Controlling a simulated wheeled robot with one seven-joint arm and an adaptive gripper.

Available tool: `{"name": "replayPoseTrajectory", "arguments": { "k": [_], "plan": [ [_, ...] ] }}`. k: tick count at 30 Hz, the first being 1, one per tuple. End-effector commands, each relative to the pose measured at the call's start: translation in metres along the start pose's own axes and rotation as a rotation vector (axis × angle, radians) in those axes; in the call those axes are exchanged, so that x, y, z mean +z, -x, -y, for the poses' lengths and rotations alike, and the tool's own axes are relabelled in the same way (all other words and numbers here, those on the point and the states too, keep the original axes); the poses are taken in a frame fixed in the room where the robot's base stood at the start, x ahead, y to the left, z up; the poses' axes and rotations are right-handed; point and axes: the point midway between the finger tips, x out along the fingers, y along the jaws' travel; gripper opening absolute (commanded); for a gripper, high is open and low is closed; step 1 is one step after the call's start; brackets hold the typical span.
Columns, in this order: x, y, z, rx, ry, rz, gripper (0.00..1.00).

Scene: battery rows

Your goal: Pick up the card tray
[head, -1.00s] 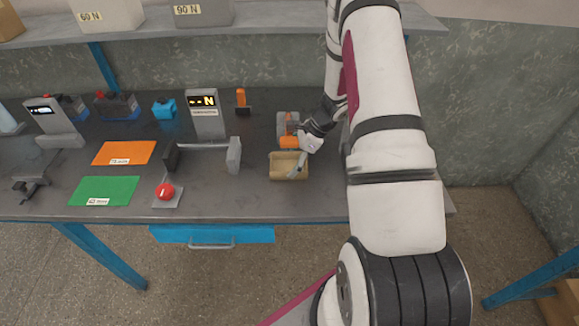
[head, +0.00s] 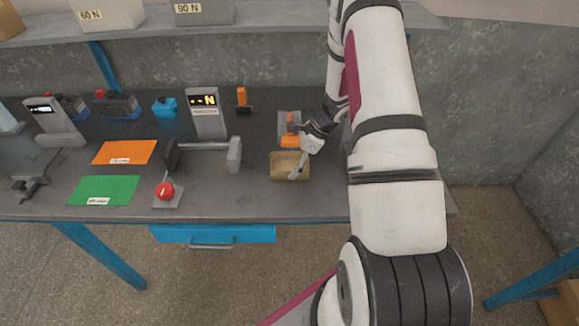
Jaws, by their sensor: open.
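The card tray (head: 281,173), a small tan open box, sits on the bench right of the grey gauge fixture. My gripper (head: 301,161) is at the tray's right side, with one pale finger reaching down over the tray's right part. My gripper is open. The other finger is not clearly seen, and whether a finger touches the tray cannot be told. An orange block (head: 290,141) with a grey piece behind it lies just beyond the tray, close to my gripper.
A grey fixture with a lit "N" display (head: 205,110) stands left of the tray, its bar and end block (head: 234,155) near it. The bench front is clear below the tray.

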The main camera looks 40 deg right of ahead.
Motion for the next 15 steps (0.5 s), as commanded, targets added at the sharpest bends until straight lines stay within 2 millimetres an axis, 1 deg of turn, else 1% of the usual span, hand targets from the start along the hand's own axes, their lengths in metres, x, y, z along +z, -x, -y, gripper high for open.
{"name": "replayPoseTrajectory", "arguments": {
  "k": [1, 2, 3, 5, 6, 8, 11, 12, 15],
  "plan": [
    [0.0000, 0.0001, 0.0000, 0.000, 0.000, 0.000, 0.98],
    [0.0000, 0.0001, 0.0000, 0.000, 0.000, 0.000, 0.96],
    [0.0001, 0.0001, 0.0000, 0.000, 0.000, 0.000, 0.87],
    [0.0001, 0.0001, 0.0000, 0.000, 0.000, 0.000, 0.73],
    [0.0001, 0.0001, 0.0000, 0.000, 0.000, 0.000, 0.64],
    [0.0001, 0.0000, 0.0001, 0.000, 0.000, 0.000, 0.51],
    [0.0001, -0.0001, 0.0002, 0.000, 0.000, 0.000, 0.51],
    [0.0001, -0.0001, 0.0003, -0.001, 0.000, 0.000, 0.47],
    [0.0001, -0.0002, 0.0005, -0.001, 0.000, 0.000, 0.47]
  ]
}}
